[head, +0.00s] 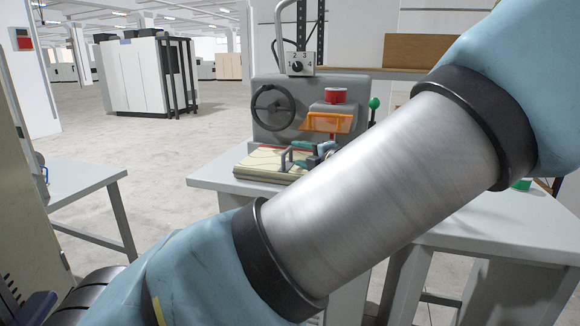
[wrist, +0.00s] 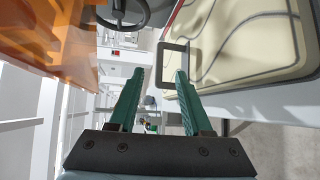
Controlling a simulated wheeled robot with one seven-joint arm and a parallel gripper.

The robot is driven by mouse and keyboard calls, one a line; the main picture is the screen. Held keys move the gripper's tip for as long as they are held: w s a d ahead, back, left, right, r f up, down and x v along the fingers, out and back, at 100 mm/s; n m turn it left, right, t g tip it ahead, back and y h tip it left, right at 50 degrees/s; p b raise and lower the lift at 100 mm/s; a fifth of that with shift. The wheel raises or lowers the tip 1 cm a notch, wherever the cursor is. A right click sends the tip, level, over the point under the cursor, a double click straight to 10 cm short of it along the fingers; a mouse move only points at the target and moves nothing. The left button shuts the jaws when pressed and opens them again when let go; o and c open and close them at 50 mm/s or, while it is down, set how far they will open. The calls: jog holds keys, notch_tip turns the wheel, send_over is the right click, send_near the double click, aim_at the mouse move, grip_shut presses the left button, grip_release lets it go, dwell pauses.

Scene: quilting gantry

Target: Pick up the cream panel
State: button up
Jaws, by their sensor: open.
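The cream panel (head: 262,162) lies flat at the front of the machine on the grey table, with dark curved lines on its top. It also fills the upper right of the wrist view (wrist: 250,48). A grey bracket-shaped handle (wrist: 161,62) stands out from its edge. My gripper (head: 298,155) is at the handle, with teal fingers apart and nothing gripped. In the wrist view (wrist: 159,73) the handle's outer bar appears between the fingertips, the right finger overlapping the handle's opening. I cannot tell whether a finger touches it. My arm hides part of the table.
An orange translucent guard (head: 327,122) is close above my gripper, and at the left of the wrist view (wrist: 45,40). Behind are a handwheel (head: 272,107), a red round part (head: 335,96) and a green-knobbed lever (head: 374,103). Open floor lies left, beside another table (head: 75,180).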

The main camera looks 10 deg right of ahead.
jog(key=x, duration=0.4)
jog(key=shift+w, duration=0.1)
jog(key=shift+a+x, duration=0.15)
jog(key=shift+x, duration=1.15)
jog(key=shift+a+x, duration=0.1)
jog(key=shift+x, duration=1.25)
grip_shut()
